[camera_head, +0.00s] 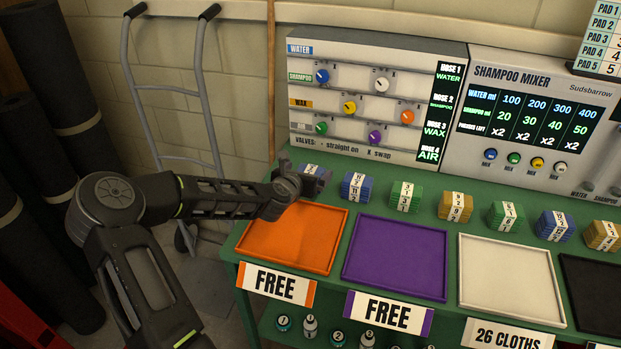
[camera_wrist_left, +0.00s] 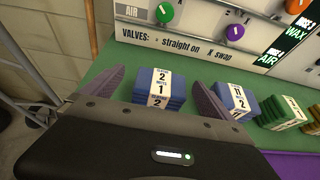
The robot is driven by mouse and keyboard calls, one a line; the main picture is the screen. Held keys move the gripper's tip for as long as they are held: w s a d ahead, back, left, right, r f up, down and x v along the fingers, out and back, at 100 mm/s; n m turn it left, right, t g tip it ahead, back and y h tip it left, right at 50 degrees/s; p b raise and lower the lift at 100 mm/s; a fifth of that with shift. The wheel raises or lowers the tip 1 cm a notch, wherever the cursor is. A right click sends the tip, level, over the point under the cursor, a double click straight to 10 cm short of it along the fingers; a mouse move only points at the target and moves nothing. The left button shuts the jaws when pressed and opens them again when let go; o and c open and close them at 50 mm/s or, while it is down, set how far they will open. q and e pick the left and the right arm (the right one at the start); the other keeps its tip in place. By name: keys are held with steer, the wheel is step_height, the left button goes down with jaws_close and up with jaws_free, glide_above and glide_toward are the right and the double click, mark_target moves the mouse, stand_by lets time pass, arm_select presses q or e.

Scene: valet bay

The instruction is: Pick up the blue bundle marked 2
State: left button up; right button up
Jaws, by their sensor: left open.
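A blue bundle (camera_wrist_left: 157,91) with a white paper band lies between the open fingers of my left gripper (camera_wrist_left: 155,80) in the left wrist view. Its band shows a 2 and smaller marks. The fingers stand apart from it on both sides. In the head view my left gripper (camera_head: 302,181) is over the back left of the green table and partly hides this bundle (camera_head: 318,170). A second blue bundle (camera_wrist_left: 236,100) is just right of the right finger; it also shows in the head view (camera_head: 357,187), its band hard to read. My right gripper is out of view.
Green (camera_head: 405,196), yellow (camera_head: 455,207) and more bundles continue the row to the right. Orange (camera_head: 293,237), purple (camera_head: 397,256) and white (camera_head: 511,278) trays lie in front, empty. The valve panel (camera_head: 372,95) and shampoo mixer (camera_head: 545,120) stand behind.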

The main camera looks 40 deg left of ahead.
mark_target(311, 170)
arm_select(q)
steer(key=shift+p+x, duration=0.55)
steer(key=shift+x, duration=2.05)
steer(key=shift+d+f, duration=0.1)
steer(key=shift+d, duration=0.05)
steer(key=c, duration=1.6)
steer(key=shift+o, duration=0.2)
step_height(311, 170, up, 10)
